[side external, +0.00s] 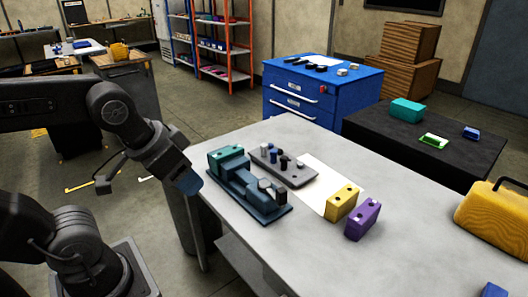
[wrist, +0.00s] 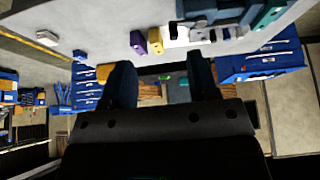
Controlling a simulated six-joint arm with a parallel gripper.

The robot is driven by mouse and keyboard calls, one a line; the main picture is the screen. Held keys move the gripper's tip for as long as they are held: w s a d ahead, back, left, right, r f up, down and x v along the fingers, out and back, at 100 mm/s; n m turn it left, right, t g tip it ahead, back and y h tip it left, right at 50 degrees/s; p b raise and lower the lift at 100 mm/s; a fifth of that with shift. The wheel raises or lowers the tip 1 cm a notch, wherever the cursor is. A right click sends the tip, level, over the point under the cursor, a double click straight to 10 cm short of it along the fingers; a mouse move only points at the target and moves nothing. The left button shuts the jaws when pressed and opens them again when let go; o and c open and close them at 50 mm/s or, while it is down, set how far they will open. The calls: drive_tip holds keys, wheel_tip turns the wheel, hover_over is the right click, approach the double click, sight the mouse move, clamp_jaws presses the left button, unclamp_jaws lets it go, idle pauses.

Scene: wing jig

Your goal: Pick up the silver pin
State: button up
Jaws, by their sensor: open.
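The silver pin (side external: 264,149) appears to stand upright at the left end of a grey pin rack (side external: 296,177) on the table, beside a blue pin (side external: 273,155) and dark pins. I cannot pick it out in the wrist view. My gripper (side external: 188,183) is off the table's left edge in the side view, left of the jig and well apart from the rack. In the wrist view my gripper (wrist: 163,75) shows two dark fingers spread apart with nothing held between them.
A dark blue jig (side external: 240,190) with a teal block (side external: 229,158) stands between my gripper and the rack. A white sheet (side external: 318,181), a yellow block (side external: 342,203) and a purple block (side external: 363,219) lie to the right. The table's front (side external: 290,240) is clear.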

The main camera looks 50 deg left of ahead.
drive_tip(key=shift+r, duration=0.1)
drive_tip(key=w+a+r+n+g+y, duration=0.1)
drive_tip(key=w+a+r+n, duration=0.15)
drive_tip(key=w, duration=0.35)
drive_tip(key=w+a+r+n, duration=0.1)
drive_tip(key=w+r, duration=0.2)
drive_tip(key=w, duration=0.4)
drive_tip(key=n+g+y, duration=0.3)
drive_tip(key=n, duration=0.7)
hover_over(265, 146)
drive_tip(key=s+d, duration=0.1)
drive_tip(key=d, duration=0.4)
wheel_tip(265, 146, down, 18)
drive_tip(key=x, duration=0.7)
drive_tip(key=shift+a+f, duration=0.15)
drive_tip(key=shift+a, duration=0.2)
drive_tip(key=shift+s+x, duration=0.2)
drive_tip(key=shift+x, duration=1.2)
drive_tip(key=shift+s+x, duration=0.2)
drive_tip(key=shift+x, duration=1.2)
drive_tip(key=shift+w+a, duration=0.1)
drive_tip(key=shift+c, duration=0.3)
